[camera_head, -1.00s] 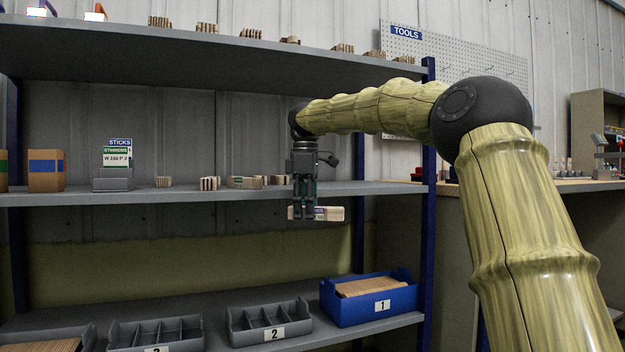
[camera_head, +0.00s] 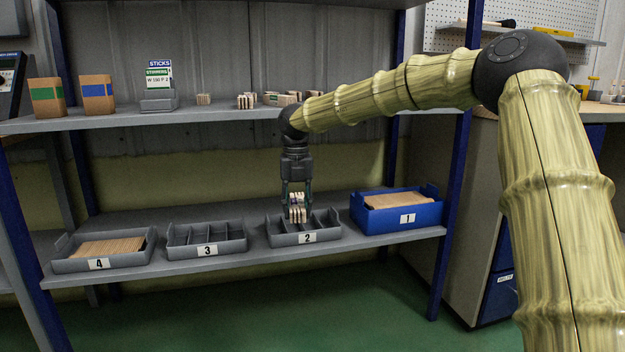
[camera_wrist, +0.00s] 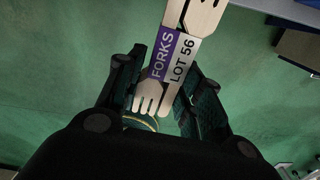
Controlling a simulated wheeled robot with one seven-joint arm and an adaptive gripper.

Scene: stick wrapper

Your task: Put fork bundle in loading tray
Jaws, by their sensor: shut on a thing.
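My gripper (camera_head: 296,203) is shut on the fork bundle (camera_head: 298,214), a stack of pale wooden forks seen nearly end-on in the head view. The bundle is at a grey divided tray marked 2 (camera_head: 332,228) on the lower shelf, over or partly inside its compartments; I cannot tell whether it touches the tray. In the wrist view the bundle (camera_wrist: 176,58) lies between my gripper's fingers (camera_wrist: 158,92), with fork tines near me and a purple and white label reading FORKS, LOT 56. No tray is labelled as the loading tray.
A blue tray marked 1 (camera_head: 434,213) and a grey tray marked 4 (camera_head: 65,264) hold flat wooden pieces. The divided grey tray marked 3 (camera_head: 236,246) looks empty. The middle shelf (camera_head: 215,114) above carries boxes, a sign holder and small wooden bundles.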

